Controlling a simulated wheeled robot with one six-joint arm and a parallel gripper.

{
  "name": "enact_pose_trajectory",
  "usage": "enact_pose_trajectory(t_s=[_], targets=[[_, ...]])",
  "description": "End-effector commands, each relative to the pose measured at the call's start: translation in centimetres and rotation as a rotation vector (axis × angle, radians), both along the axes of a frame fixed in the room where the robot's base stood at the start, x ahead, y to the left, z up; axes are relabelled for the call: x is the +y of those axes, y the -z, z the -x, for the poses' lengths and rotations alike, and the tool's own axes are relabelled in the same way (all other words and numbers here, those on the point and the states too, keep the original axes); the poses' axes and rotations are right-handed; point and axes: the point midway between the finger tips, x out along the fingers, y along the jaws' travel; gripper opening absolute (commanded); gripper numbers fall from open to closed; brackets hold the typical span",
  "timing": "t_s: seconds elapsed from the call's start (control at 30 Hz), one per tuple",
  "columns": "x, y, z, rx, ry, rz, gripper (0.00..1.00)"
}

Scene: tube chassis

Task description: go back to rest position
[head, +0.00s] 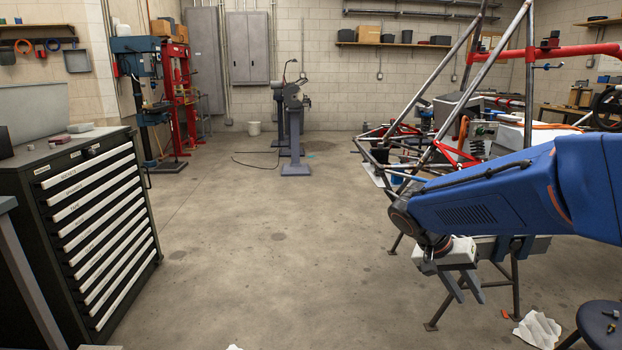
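My gripper (466,288) hangs at the end of my blue arm on the right side of the head view. Its two grey fingers point downward and are spread apart with a gap between them. I see nothing between the fingers. The gripper is in front of the tube chassis (455,75), and my arm hides part of the chassis and its stand.
A black tool cabinet (95,225) with white drawer fronts stands at the left. Crumpled white paper (538,330) and a dark stool (601,322) are at the lower right. A grinder pedestal (295,140) and red press (180,95) stand behind. The middle floor is clear.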

Motion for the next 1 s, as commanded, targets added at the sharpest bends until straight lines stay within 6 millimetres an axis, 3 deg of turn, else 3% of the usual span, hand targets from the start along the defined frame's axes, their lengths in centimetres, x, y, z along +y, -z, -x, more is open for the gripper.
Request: enact_pose_trajectory(t_s=[0.1, 0.5, 0.8, 1.0], targets=[[0.2, -0.4, 2.7, 0.005, -0.062, -0.089, 0.29], [2.4, -0.6, 10.2, -0.04, -0.33, -0.334, 0.29], [4.7, -0.5, 14.7, -0.142, -0.562, -0.444, 0.29], [6.0, -0.4, 16.6, -0.215, -0.694, -0.471, 0.29]])
